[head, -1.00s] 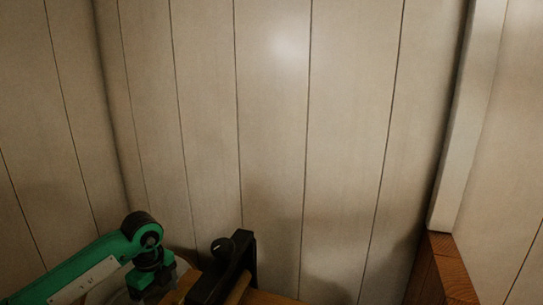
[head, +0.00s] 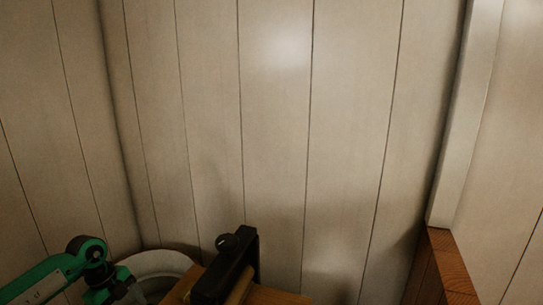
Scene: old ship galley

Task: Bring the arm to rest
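My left arm, green with black joints, comes in at the lower left of the head view. The frame's bottom edge cuts it off near the wrist, so my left gripper is not clearly seen. My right arm and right gripper are not in view.
White plank walls (head: 275,130) fill most of the view. A black bracket-like fitting with a knob (head: 235,265) stands on a wooden surface (head: 285,298) at the bottom. A pale round-rimmed thing (head: 160,260) lies left of it. A brown wooden post (head: 440,270) stands at the right.

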